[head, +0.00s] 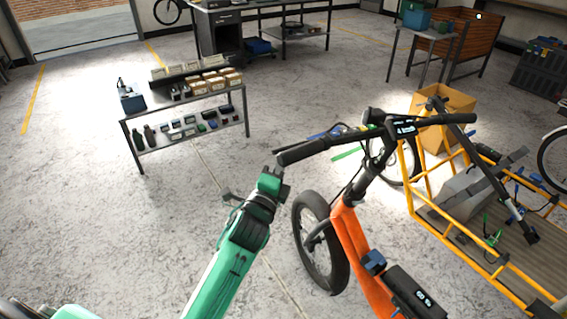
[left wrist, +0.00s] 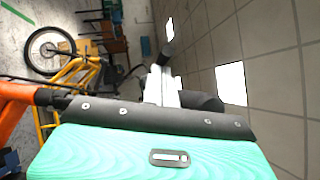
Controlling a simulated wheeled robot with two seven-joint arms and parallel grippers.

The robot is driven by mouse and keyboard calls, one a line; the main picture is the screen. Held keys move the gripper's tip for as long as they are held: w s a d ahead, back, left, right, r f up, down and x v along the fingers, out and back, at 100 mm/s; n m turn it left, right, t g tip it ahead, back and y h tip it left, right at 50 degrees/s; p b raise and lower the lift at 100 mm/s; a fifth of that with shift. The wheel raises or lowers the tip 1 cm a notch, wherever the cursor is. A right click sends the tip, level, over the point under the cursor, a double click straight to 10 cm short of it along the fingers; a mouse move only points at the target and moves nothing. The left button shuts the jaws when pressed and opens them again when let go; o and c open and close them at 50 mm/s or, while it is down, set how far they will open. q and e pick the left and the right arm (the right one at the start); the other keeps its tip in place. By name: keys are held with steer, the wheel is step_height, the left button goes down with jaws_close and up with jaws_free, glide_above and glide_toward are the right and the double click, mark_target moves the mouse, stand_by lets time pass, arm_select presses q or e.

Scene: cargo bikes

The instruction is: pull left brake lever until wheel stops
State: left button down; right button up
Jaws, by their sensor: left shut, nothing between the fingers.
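The orange bike (head: 356,235) stands at centre right with black handlebars (head: 345,138) and a small display (head: 404,130). Its left grip (head: 300,152) points toward my left arm. My left gripper (head: 272,181) is shut and empty, just below and left of the left grip's end; touching or apart is unclear. In the left wrist view, pale finger parts (left wrist: 161,86) show beyond my green wrist. My right gripper is out of view.
A yellow cargo bike (head: 410,190) with a flat bed stands right, a cardboard box (head: 443,118) behind it. A low shelf table (head: 187,110) with small boxes and bottles stands left. Floor between the shelf and the orange bike is clear.

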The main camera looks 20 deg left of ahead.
arm_select(q)
steer(key=w+a+h, duration=0.1)
steer(key=f+m+h, duration=0.1)
steer(key=h, duration=0.1)
steer(key=shift+w+a+b, duration=0.35)
steer(key=shift+w+a, duration=0.05)
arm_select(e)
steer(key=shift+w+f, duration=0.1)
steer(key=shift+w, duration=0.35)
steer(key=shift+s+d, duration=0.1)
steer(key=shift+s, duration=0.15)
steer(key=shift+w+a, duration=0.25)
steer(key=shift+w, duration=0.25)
arm_select(q)
steer(key=shift+r, duration=0.1)
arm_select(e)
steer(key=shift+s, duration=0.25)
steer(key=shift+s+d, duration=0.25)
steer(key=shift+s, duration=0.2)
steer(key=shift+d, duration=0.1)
